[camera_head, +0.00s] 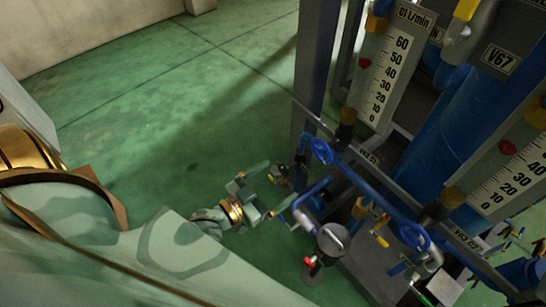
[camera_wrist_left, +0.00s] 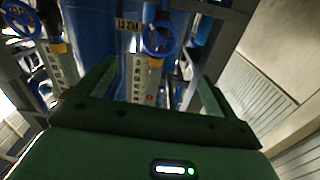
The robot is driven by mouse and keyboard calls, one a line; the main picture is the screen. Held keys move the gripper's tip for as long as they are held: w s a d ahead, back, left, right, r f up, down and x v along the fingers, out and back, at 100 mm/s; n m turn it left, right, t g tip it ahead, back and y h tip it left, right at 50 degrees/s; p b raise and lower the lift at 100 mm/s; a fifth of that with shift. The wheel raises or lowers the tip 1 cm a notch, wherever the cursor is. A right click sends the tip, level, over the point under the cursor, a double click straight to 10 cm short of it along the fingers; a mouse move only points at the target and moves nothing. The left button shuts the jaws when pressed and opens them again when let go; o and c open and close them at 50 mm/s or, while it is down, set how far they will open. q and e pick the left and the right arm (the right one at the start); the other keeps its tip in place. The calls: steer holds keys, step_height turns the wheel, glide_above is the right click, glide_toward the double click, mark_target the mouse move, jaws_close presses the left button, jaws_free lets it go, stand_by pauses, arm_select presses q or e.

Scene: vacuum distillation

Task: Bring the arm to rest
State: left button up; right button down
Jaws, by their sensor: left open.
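My left arm comes in from the left in the head view, and its gripper (camera_head: 273,190) is in front of the lower part of the blue piping rig. The left wrist view shows the two dark green fingers of this gripper (camera_wrist_left: 152,85) spread apart with nothing between them. A blue handwheel (camera_wrist_left: 160,39) and a flow scale (camera_wrist_left: 140,80) appear beyond the fingers; I cannot tell how far off. My right gripper is in neither view.
The rig's dark frame post (camera_head: 310,70) stands right of the green floor (camera_head: 190,110). Blue handwheels (camera_head: 321,151) and a round gauge-like part (camera_head: 332,238) are close to the gripper. A flow scale (camera_head: 388,75) hangs above.

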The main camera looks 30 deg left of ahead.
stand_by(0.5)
arm_select(q)
steer(key=s+a+f+g+y, duration=0.2)
steer(key=s+f+g, duration=0.1)
steer(key=f, duration=0.6)
steer(key=s+a+f+g+y, duration=0.1)
steer(key=s+a+f+g, duration=0.2)
steer(key=f, duration=0.6)
steer(key=s+a+f+g+y+b, duration=0.1)
steer(key=s+a+f+g+y, duration=0.15)
steer(key=s+f, duration=0.5)
steer(key=s+a+f+g+y+b, duration=0.1)
steer(key=s+f+g, duration=0.2)
steer(key=s+f, duration=0.5)
steer(key=s+d+f+g+b, duration=0.1)
steer(key=s+d+f+g, duration=0.1)
steer(key=s+f, duration=0.2)
steer(key=s+d+f+g+b, duration=0.1)
steer(key=s+f, duration=0.3)
steer(key=s, duration=0.4)
steer(key=shift+s+d+n+g, duration=0.25)
steer(key=shift+d+n+g, duration=0.15)
steer(key=shift+d+g, duration=0.45)
